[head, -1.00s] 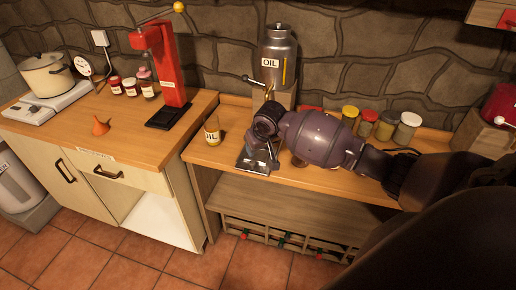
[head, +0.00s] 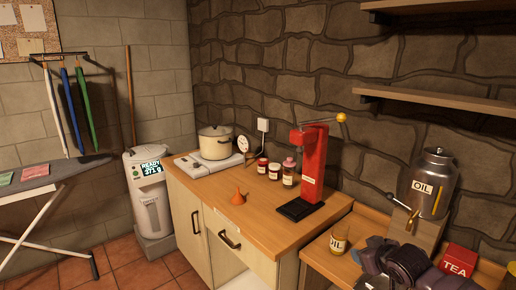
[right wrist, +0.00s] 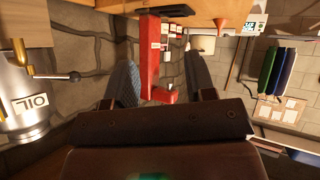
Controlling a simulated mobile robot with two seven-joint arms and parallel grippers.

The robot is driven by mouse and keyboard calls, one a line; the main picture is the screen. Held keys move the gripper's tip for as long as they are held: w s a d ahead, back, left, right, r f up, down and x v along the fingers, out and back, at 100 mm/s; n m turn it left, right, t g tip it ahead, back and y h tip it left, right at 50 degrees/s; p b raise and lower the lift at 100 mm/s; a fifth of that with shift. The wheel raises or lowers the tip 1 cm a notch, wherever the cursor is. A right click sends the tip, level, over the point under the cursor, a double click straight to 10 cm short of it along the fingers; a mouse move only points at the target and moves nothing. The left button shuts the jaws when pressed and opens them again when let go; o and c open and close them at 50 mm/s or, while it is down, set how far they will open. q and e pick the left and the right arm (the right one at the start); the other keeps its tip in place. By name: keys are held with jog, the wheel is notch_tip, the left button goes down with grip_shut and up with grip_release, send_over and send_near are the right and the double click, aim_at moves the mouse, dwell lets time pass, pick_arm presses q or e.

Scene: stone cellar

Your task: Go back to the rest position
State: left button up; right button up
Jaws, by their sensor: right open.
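My right gripper (head: 374,282) shows at the lower right of the head view, over the lower wooden counter and partly cut off by the bottom edge. In the right wrist view its two fingers (right wrist: 162,76) stand apart with nothing between them. The steel oil can (head: 432,185) with a tap stands behind on a wooden block. My left gripper is in neither view.
A red press (head: 311,165), an orange funnel (head: 239,198), small jars (head: 274,171) and a pot (head: 215,142) on a hotplate stand on the left counter. A red TEA box (head: 459,260) is close beside my right arm. Shelves (head: 440,100) jut from the wall. The floor at left shows open tiles.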

jog(key=s+f+m, duration=0.1)
jog(key=s+f, duration=0.5)
jog(key=s, duration=0.4)
jog(key=s+a+f+m+h, duration=0.1)
jog(key=s+f, duration=0.5)
jog(key=s, duration=0.5)
jog(key=s+f+m+h, duration=0.1)
jog(key=s+f, duration=0.5)
jog(key=s, duration=0.4)
jog(key=shift+s+a+m+t, duration=0.3)
jog(key=shift+s+a, duration=0.05)
